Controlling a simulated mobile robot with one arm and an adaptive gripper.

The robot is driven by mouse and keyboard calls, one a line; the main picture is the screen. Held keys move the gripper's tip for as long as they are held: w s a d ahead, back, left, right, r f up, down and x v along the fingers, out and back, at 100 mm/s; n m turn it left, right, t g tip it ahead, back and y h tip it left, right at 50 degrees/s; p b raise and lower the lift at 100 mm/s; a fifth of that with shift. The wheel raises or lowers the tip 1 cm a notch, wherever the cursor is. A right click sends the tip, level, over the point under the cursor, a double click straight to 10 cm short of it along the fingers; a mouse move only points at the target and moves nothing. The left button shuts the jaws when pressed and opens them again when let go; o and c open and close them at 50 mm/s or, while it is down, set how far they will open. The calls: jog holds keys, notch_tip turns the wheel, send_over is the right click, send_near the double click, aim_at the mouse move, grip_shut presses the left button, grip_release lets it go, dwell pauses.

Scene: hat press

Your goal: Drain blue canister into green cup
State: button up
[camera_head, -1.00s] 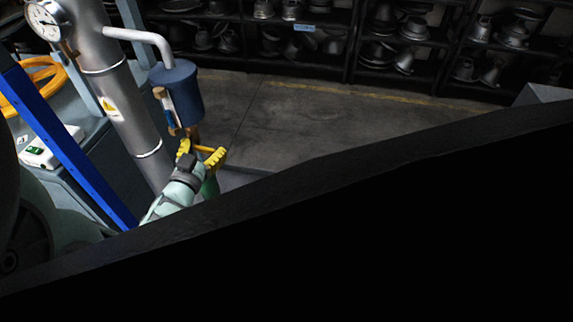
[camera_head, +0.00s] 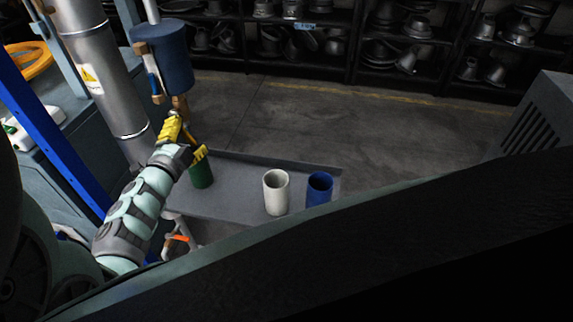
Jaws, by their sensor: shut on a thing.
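The blue canister (camera_head: 166,60) hangs upright beside a metal column, with a wood-and-blue handle (camera_head: 153,82) on its left side. A brass-brown outlet (camera_head: 180,104) sticks out below it. My gripper (camera_head: 186,141), with yellow fingers, reaches up just under the canister and appears shut on the tap (camera_head: 190,131) at that outlet; the fingers hide most of the tap. The green cup (camera_head: 201,175) stands on a grey tray below and slightly right of the outlet. A finger covers part of its rim, and its inside is not visible.
The grey tray (camera_head: 235,203) also holds a white cup (camera_head: 276,193) and a blue cup (camera_head: 319,188) to the right. A blue post (camera_head: 52,138) stands left of my arm. A grey vented box (camera_head: 540,120) is at the right. The floor behind is clear.

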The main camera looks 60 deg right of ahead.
jog(key=m+b, duration=0.1)
jog(key=w+f+m+b, duration=0.1)
jog(key=m+b, duration=0.1)
jog(key=m, duration=0.1)
jog(key=shift+w+a+f+b, duration=0.3)
jog(key=shift+a+f+b, duration=0.05)
jog(key=shift+b, duration=0.05)
jog(key=shift+w+a+m+b, duration=0.2)
jog(key=shift+w+m+b, duration=0.15)
jog(key=shift+m+b, duration=0.35)
jog(key=shift+o, duration=0.2)
jog(key=o, duration=1.3)
jog(key=shift+d+r, duration=0.2)
jog(key=shift+r, duration=0.05)
jog(key=shift+c, duration=0.2)
jog(key=shift+r, duration=0.1)
